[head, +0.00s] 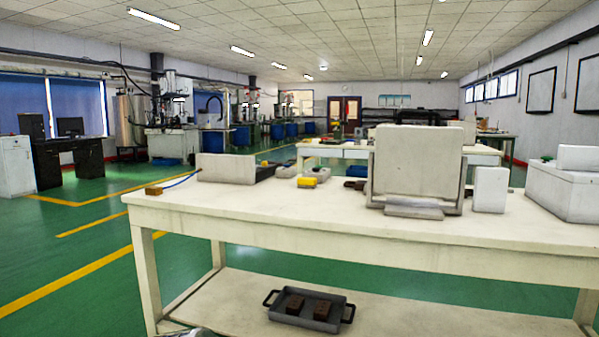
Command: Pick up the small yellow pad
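A small yellow pad (307,182) lies near the back edge of the cream table (350,235), left of the middle. Neither of my grippers can be made out. Only a small grey-white piece shows at the bottom edge, left of the middle, and I cannot tell what it is.
A large upright grey panel (416,160) stands right of the pad, with a white block (490,190) and a white box (575,190) further right. A pale box (226,167) stands left. A dark tray (309,322) lies on the lower shelf. The table front is clear.

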